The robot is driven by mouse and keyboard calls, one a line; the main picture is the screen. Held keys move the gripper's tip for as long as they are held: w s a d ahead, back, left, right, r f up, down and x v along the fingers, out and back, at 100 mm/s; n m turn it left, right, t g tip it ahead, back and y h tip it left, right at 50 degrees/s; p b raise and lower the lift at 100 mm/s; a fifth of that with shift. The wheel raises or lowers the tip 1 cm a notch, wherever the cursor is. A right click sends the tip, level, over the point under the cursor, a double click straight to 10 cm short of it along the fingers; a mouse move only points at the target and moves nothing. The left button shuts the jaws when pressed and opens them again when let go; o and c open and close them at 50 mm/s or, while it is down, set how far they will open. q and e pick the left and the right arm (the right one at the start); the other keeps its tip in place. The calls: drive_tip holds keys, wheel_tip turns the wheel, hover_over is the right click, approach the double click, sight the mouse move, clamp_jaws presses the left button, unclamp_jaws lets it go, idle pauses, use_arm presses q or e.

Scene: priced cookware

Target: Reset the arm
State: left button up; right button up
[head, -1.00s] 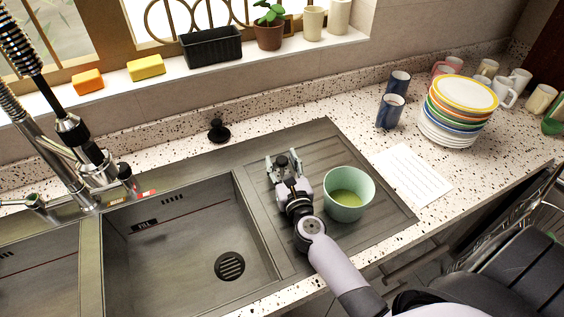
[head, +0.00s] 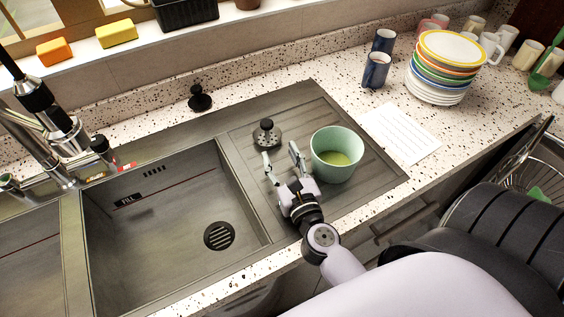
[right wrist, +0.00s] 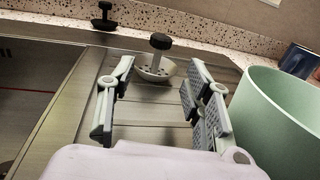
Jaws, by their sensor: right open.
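My right gripper (head: 281,158) is open and empty, low over the ribbed drainboard (head: 240,146) to the right of the sink. Beyond its fingertips a sink strainer (head: 267,134) with a black knob stands on the drainboard. In the right wrist view the strainer (right wrist: 155,62) shows ahead, between and past the two spread fingers (right wrist: 155,97), apart from them. A mint-green pot (head: 337,154) with yellow-green contents stands just right of the gripper. It also shows at the right of the right wrist view (right wrist: 283,125). My left gripper is not in view.
The empty sink basin (head: 170,215) lies left of the drainboard. A black stopper (head: 199,98) stands behind it. A paper sheet (head: 401,134), stacked plates (head: 445,68) and blue mugs (head: 376,70) are on the counter at right. A tap (head: 50,125) rises at left.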

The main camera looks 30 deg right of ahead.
drive_tip(key=shift+s+a, duration=0.1)
drive_tip(key=shift+s, duration=0.25)
